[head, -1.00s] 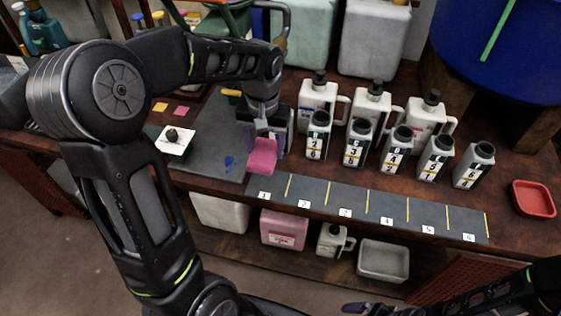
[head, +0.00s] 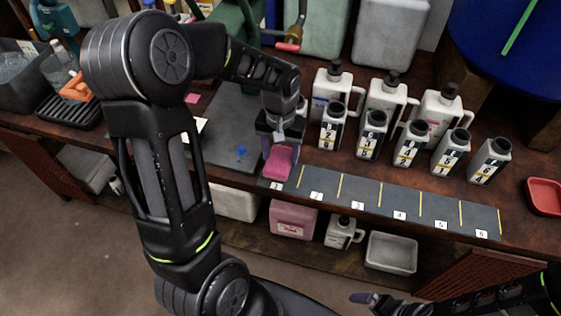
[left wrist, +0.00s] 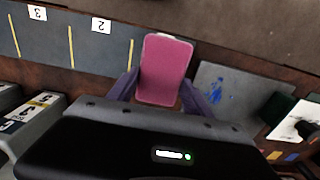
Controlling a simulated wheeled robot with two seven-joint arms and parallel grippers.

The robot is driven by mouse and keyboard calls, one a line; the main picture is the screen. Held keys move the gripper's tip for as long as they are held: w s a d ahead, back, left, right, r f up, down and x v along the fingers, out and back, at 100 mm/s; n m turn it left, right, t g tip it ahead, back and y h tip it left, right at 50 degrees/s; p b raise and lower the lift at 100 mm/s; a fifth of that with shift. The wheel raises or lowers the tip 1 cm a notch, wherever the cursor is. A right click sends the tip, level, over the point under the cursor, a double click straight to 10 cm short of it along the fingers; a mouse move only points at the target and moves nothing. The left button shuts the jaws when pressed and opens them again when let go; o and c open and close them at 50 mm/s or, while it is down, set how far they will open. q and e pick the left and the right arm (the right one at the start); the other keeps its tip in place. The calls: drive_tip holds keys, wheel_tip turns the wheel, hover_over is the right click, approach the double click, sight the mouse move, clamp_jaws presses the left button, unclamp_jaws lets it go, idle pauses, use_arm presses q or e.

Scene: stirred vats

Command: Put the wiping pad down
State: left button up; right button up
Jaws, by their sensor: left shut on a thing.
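The wiping pad (head: 279,162) is pink and sits between the fingers of my left gripper (head: 280,150), which is shut on it. In the left wrist view the pink pad (left wrist: 165,70) fills the space between the purple fingers. The pad is over the left end of the numbered dark strip (head: 378,197), near the front edge of the bench; I cannot tell whether it touches the surface. A blue smear (head: 241,152) marks the grey mat (head: 225,135) to its left. My right gripper (head: 372,300) is at the bottom edge, and its jaw state is unclear.
Several numbered bottles (head: 372,135) and white jugs (head: 386,100) stand right of the gripper, behind the strip. A red tray (head: 545,196) lies at the far right. A black bin (head: 20,75) stands at the far left. The numbered strip is otherwise bare.

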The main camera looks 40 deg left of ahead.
sight(280, 156)
use_arm(q)
drive_tip(key=shift+f, duration=1.85)
drive_tip(key=shift+f, duration=0.15)
drive_tip(key=o, duration=1.2)
wheel_tip(280, 156, up, 12)
drive_tip(key=shift+r, duration=0.2)
